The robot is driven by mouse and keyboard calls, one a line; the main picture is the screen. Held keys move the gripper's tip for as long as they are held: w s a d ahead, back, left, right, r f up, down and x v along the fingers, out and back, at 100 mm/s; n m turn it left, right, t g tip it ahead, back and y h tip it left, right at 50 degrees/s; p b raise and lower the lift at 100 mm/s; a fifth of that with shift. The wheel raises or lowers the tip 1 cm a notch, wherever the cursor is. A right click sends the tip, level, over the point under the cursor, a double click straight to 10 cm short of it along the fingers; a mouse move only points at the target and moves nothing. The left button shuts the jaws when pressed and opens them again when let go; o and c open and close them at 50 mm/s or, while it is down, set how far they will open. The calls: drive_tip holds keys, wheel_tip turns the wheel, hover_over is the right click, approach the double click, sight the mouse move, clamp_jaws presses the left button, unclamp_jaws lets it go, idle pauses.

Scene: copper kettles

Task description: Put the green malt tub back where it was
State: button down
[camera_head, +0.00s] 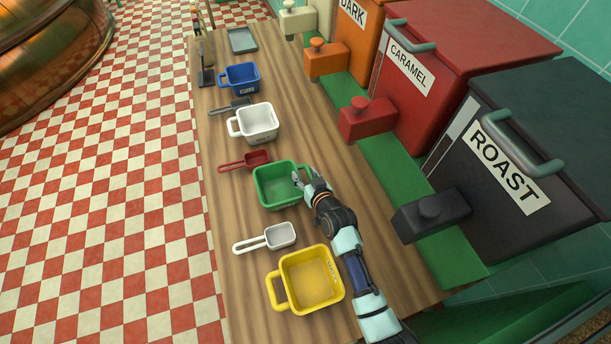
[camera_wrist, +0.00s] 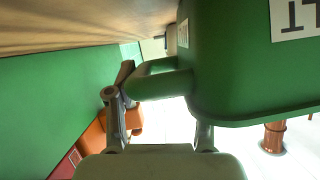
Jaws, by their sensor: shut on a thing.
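The green malt tub (camera_head: 273,197) is in the middle of the counter in the head view, between a red scoop and a white scoop. It looks upright and empty. My gripper (camera_head: 302,180) reaches it from the right and is shut on its right-hand side. In the wrist view the tub (camera_wrist: 225,85) fills the upper right, with part of a white label showing. Its green handle (camera_wrist: 160,82) lies between the two fingers of my gripper (camera_wrist: 160,112). I cannot tell whether the tub rests on the wood or hangs slightly above it.
On the wooden counter (camera_head: 228,190) stand a yellow tub (camera_head: 312,283), white scoop (camera_head: 280,236), red scoop (camera_head: 257,159), white tub (camera_head: 258,122) and blue tub (camera_head: 241,77). Black ROAST bin (camera_head: 500,225), red CARAMEL bin (camera_head: 440,60) and orange DARK bin line the right.

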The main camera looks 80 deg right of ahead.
drive_tip(key=shift+c, duration=2.1)
unclamp_jaws()
drive_tip(key=shift+r+p, duration=0.25)
drive_tip(key=shift+p, duration=0.05)
drive_tip(key=p+v, duration=0.1)
drive_tip(key=v, duration=0.3)
drive_tip(key=shift+a+f, duration=0.1)
